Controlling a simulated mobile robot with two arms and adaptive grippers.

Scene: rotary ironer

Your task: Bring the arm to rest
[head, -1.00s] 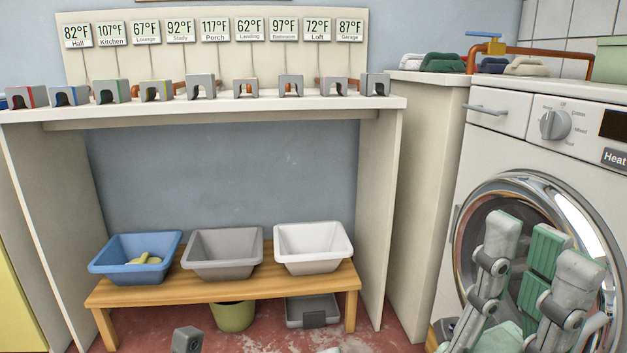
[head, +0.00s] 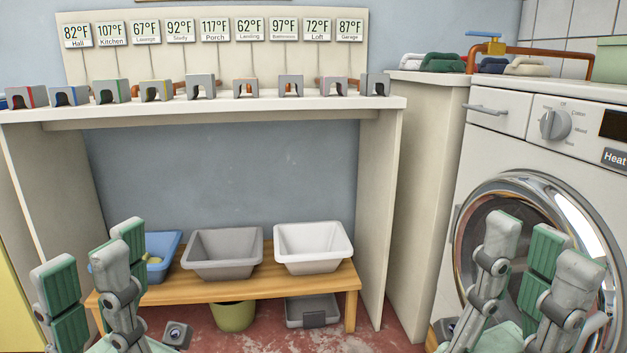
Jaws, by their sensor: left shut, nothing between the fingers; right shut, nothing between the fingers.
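My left gripper (head: 88,262), grey with green ribbed pads, stands upright at the lower left. It is shut and empty, in front of the blue basin (head: 168,243) and the left end of the wooden bench (head: 215,288), hiding part of both. My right gripper (head: 543,255), of the same kind, stands upright at the lower right, shut and empty. It is in front of the round door (head: 470,225) of the white washing machine (head: 490,150); I cannot tell how far from it.
A grey basin (head: 222,268) and a white basin (head: 314,263) stand on the bench, with a green pot (head: 233,316) and a grey tray (head: 313,322) below. Above, a shelf (head: 240,107) carries several small grey blocks under temperature signs. Space between my grippers looks clear.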

